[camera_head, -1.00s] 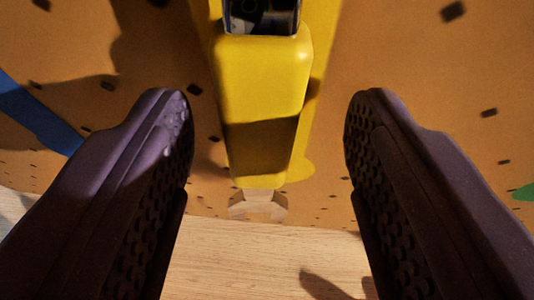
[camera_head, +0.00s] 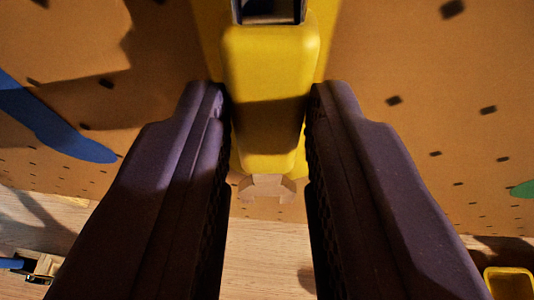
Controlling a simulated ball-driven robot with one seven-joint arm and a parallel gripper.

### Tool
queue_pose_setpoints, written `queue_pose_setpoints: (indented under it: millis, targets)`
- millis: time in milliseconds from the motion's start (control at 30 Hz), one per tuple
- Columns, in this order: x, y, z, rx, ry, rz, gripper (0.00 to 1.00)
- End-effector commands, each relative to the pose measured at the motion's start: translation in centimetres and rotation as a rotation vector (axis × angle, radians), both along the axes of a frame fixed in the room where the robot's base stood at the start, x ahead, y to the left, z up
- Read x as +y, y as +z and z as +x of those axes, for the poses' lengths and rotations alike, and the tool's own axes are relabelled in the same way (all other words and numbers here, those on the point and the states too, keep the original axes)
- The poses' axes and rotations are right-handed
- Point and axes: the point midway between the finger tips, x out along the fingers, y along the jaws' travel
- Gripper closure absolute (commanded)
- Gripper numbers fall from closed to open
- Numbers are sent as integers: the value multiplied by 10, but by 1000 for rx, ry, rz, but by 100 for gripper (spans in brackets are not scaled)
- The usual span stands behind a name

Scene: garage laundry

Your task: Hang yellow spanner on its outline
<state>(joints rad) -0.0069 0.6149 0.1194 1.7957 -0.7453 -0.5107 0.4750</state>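The yellow spanner (camera_head: 268,62) stands in the top middle of the view, with a dark slot at its upper end and a pale jaw (camera_head: 266,187) at its lower end. Its yellow outline (camera_head: 327,30) shows on the pegboard behind it, mostly covered by the spanner. My gripper (camera_head: 268,100) has one finger on each side of the handle. The fingertips meet its edges, and the fingers look shut on it. Whether the spanner touches the board cannot be told.
The brown pegboard (camera_head: 400,60) fills the background, with a blue shape (camera_head: 50,125) at left and a green one (camera_head: 523,189) at right. A wooden surface (camera_head: 265,250) lies below. A yellow container (camera_head: 510,283) stands at bottom right, and a blue-handled thing (camera_head: 12,263) at bottom left.

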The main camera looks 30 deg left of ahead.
Motion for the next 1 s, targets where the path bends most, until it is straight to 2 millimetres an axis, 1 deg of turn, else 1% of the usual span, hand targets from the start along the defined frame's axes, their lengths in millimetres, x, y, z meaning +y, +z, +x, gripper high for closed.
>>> queue_pose_setpoints:
  millis: [33, 67, 100, 367, 467, 800, 900, 1000]
  targets:
    - [1, 2, 1, -3, 1, 2, 61]
    - [1, 2, 1, -3, 1, 2, 54]
    - [1, 2, 1, -3, 1, 2, 45]
    - [1, 2, 0, -4, 1, 1, 45]
    - [-2, 4, -4, -4, 0, 2, 45]
    - [-30, 27, -53, -3, -1, 1, 45]
    - [-34, 30, -61, -3, 0, 1, 45]
    - [-36, 31, -65, -4, -2, 0, 45]
